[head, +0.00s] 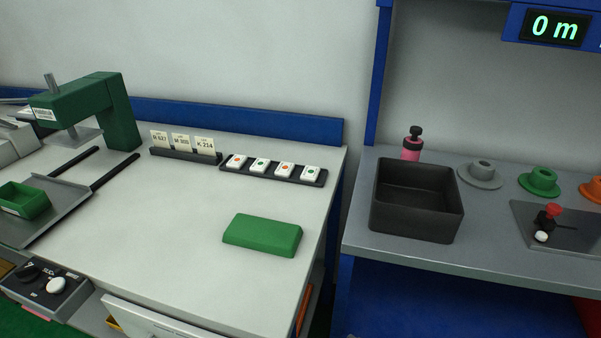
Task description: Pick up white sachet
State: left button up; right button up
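Several small white sachets stand in a row in a dark tray (273,177) at the back right of the light table. Two carry an orange-red mark, at the far left (236,161) and third from left (284,169). Two carry a green mark, second from left (260,165) and at the right end (310,173). The pictures do not tell which one is meant. Neither of my grippers is in the head view.
A green block (262,235) lies on the table in front of the tray. A card holder (186,154) stands left of the tray. A green press (90,108) stands far left. A black bin (416,200) sits on the right bench. The table's middle is clear.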

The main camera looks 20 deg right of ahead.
aim_at(284, 170)
jog(key=k+j, duration=0.1)
jog(key=j, duration=0.9)
jog(key=k+j+u, duration=0.1)
jog(key=j, duration=0.9)
